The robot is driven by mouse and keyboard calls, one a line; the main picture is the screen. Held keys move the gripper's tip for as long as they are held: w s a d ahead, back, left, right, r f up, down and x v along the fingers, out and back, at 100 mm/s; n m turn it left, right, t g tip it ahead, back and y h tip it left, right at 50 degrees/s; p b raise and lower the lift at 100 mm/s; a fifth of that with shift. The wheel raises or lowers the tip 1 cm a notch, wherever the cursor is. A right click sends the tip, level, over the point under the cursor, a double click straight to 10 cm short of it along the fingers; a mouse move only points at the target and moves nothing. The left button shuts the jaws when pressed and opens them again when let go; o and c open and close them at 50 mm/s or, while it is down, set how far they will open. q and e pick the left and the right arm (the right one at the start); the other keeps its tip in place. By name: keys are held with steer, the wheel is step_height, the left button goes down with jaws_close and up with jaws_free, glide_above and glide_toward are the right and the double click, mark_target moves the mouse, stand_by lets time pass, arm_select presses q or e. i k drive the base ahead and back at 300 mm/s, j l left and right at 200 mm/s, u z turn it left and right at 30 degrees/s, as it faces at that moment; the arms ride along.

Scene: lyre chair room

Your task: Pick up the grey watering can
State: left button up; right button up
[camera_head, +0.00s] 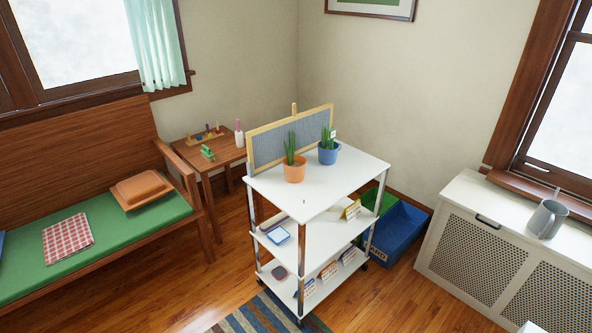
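The grey watering can (546,220) stands upright on the white top of the radiator cabinet (477,193) at the right, below the right window. A thin spout or handle part sticks up at its upper side. Nothing touches the can apart from the cabinet top. Neither of my grippers shows in the head view. A small white shape is cut off at the bottom right edge, and I cannot tell what it is.
A white shelf cart (335,180) with two potted plants stands in the middle. Blue and green bins (398,232) sit on the floor between cart and cabinet. A bench (120,235) and small table (212,152) are at left. Wooden floor (385,300) is clear in front of the cabinet.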

mark_target(549, 217)
steer(key=z, duration=1.5)
